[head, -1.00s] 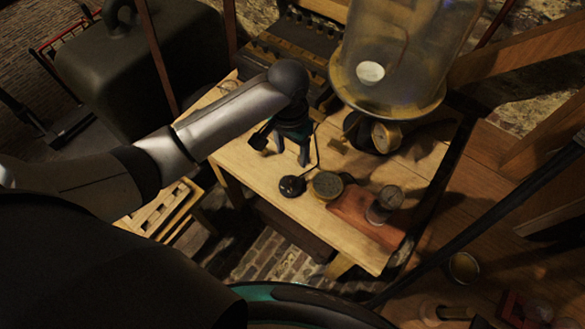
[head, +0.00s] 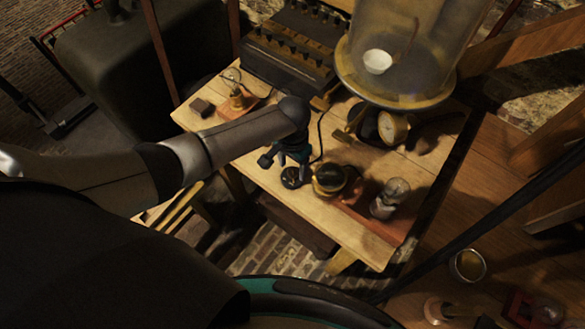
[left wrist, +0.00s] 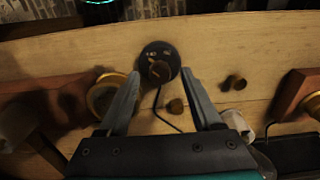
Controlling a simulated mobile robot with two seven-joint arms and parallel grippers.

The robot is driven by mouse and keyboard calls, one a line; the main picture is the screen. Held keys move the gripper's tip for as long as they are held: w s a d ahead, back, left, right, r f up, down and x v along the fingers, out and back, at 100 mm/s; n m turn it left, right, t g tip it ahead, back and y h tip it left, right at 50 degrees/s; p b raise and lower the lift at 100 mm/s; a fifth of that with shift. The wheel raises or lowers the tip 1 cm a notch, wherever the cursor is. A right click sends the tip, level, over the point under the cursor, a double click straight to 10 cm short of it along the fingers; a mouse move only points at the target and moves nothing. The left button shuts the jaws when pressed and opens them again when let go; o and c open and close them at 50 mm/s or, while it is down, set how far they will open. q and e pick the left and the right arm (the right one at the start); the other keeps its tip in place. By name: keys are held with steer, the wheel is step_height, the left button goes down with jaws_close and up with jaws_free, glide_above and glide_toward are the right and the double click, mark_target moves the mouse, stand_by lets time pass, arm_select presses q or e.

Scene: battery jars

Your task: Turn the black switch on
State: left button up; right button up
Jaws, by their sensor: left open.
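The black switch (head: 292,178) is a small round dark base on the wooden table, near its front edge. In the left wrist view the black switch (left wrist: 154,58) shows a dark knob at its middle and small pale marks. My left gripper (head: 296,166) points down just above it, partly covering it in the head view. In the left wrist view my left gripper (left wrist: 162,73) is open and empty, with its fingertips one on each side of the switch's near part. I cannot tell whether they touch it. My right gripper is not in view.
A round brass instrument (head: 329,180) stands close to the right of the switch. A glass piece on a reddish board (head: 372,213) is farther right. A large bell jar (head: 400,55), a dial gauge (head: 393,128) and a dark battery box (head: 290,45) stand behind. A small bulb (head: 234,80) is back left.

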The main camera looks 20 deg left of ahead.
arm_select(q)
steer(key=shift+f, duration=0.6)
jaws_close()
